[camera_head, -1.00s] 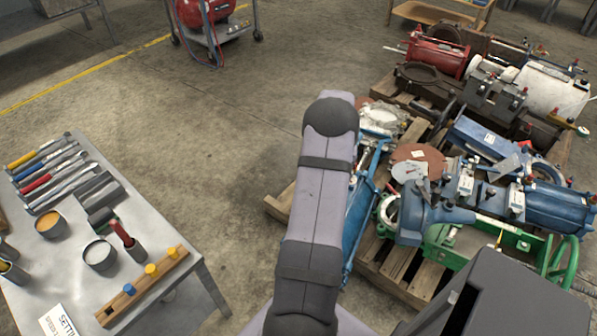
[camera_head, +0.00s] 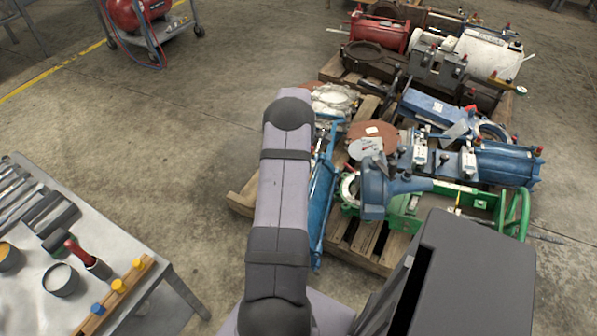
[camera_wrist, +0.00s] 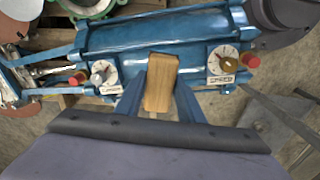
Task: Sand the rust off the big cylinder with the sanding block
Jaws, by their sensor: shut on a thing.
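My gripper (camera_wrist: 159,104) shows in the wrist view with its two blue fingers shut on a wooden sanding block (camera_wrist: 161,75). The block is held over a long blue cylinder unit (camera_wrist: 150,32) with two round speed dials and red caps. I cannot tell whether the block touches it. In the head view a blue unit (camera_head: 322,195) lies at the pallet's near left edge, partly behind my arm. Larger blue (camera_head: 508,162) and white (camera_head: 490,54) cylinders lie farther right. No rust is clear on the blue unit. My gripper is hidden in the head view.
The wooden pallet (camera_head: 243,202) is crowded with machine parts, including a green frame (camera_head: 513,212) and a rust-brown disc (camera_head: 372,137). A metal table (camera_head: 135,235) with tools and pots stands at lower left. Bare concrete floor lies between table and pallet.

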